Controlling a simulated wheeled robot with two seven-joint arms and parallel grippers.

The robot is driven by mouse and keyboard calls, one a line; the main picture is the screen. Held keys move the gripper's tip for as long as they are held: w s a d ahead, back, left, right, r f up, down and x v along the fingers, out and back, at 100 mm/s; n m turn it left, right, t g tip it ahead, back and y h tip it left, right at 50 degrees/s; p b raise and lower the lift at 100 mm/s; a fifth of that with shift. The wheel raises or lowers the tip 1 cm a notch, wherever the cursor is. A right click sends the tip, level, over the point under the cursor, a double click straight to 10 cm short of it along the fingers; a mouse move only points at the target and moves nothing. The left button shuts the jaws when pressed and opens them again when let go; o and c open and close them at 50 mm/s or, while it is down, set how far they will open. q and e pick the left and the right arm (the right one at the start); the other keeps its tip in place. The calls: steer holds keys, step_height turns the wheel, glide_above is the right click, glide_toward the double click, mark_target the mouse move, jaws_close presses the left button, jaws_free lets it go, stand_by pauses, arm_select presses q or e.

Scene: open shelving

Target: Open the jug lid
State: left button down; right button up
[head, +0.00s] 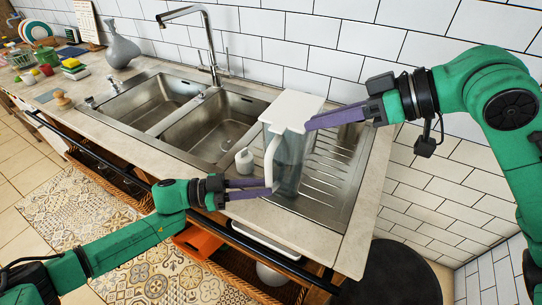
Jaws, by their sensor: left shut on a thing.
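A clear jug (290,152) with a white lid (294,106) and a white handle (270,158) stands on the ridged drainboard right of the sinks. The lid covers the top of the jug; I cannot tell whether it is slightly raised. My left gripper (270,188) is shut on the lower part of the handle, at the jug's front left. My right gripper (308,124) reaches in from the right with its fingertips at the lid's right front edge. Whether they touch the lid, and how far apart they are, is unclear.
A small white bottle (244,161) stands left of the jug. Two sink basins (213,127) and a tall faucet (208,45) lie to the left. A grey vase (119,45), sponges (74,69) and dishes crowd the far left. The tiled wall (410,40) is behind.

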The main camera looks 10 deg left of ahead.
mark_target(284, 132)
steer(key=d+f+m+t+y, duration=0.35)
steer(key=f+m+y, duration=0.25)
steer(key=m, duration=1)
steer(key=x, duration=1)
steer(key=shift+s+a+f, duration=0.1)
steer(key=shift+a+f, duration=0.1)
steer(key=shift+a, duration=0.25)
jaws_close()
